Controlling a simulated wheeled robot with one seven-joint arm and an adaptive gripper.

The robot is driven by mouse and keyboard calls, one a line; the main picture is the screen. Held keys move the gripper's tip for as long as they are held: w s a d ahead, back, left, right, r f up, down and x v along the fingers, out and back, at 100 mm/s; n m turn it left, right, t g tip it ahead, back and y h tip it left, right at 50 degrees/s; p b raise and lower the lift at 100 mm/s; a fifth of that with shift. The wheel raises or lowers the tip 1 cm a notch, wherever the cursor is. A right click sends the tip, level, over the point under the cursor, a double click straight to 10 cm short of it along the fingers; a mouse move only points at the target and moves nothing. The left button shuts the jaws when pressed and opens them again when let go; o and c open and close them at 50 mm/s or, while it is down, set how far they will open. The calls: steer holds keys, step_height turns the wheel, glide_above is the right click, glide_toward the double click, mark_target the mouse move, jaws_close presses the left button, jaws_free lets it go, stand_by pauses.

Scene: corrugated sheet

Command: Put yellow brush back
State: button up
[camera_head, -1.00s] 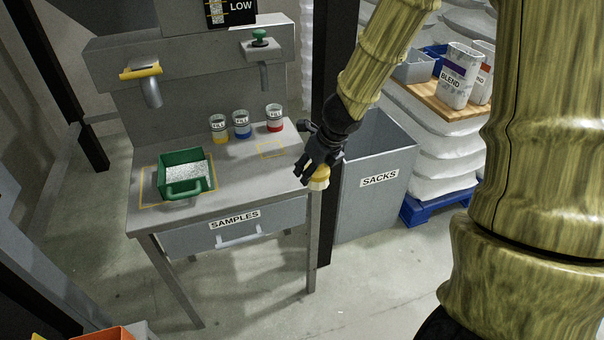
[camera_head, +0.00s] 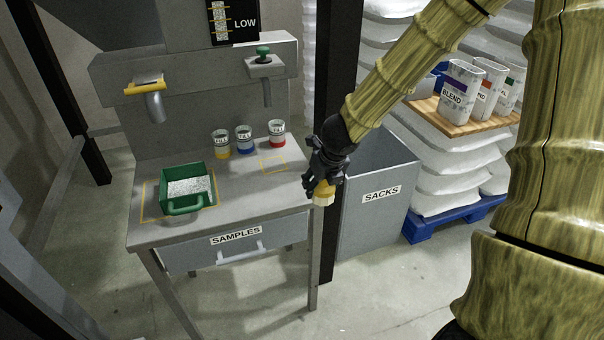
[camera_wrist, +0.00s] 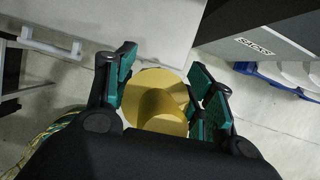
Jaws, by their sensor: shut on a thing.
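My gripper (camera_head: 322,184) is shut on the yellow brush (camera_head: 323,193), which hangs below the fingers with pale bristles at its lower end. The gripper and brush are in the air at the right front corner of the grey bench (camera_head: 236,212). In the wrist view the brush's round yellow top (camera_wrist: 156,98) lies between the teal finger pads (camera_wrist: 160,92). A small yellow outlined rectangle (camera_head: 273,165) is marked on the right part of the bench top and is empty.
A green tray (camera_head: 170,190) of pale granules stands at the bench's left. Several cups (camera_head: 245,143) stand at the back. A grey SACKS bin (camera_head: 378,208) is right of my gripper. A pallet of white sacks (camera_head: 450,190) stands farther right.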

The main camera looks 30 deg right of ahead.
steer(key=w+p, duration=0.1)
steer(key=w, duration=0.2)
steer(key=w+d+p, duration=0.1)
steer(key=w, duration=0.3)
steer(key=w+f+p, duration=0.1)
steer(key=w, duration=0.3)
steer(key=shift+d, duration=0.25)
steer(key=shift+f+b, duration=0.55)
steer(key=shift+f, duration=1.2)
steer(key=shift+f, duration=0.15)
steer(key=o, duration=1)
steer(key=shift+r, duration=0.5)
steer(key=p+v, duration=0.3)
steer(key=v, duration=0.8)
steer(key=shift+s+a+r, duration=0.1)
steer(key=shift+r, duration=0.05)
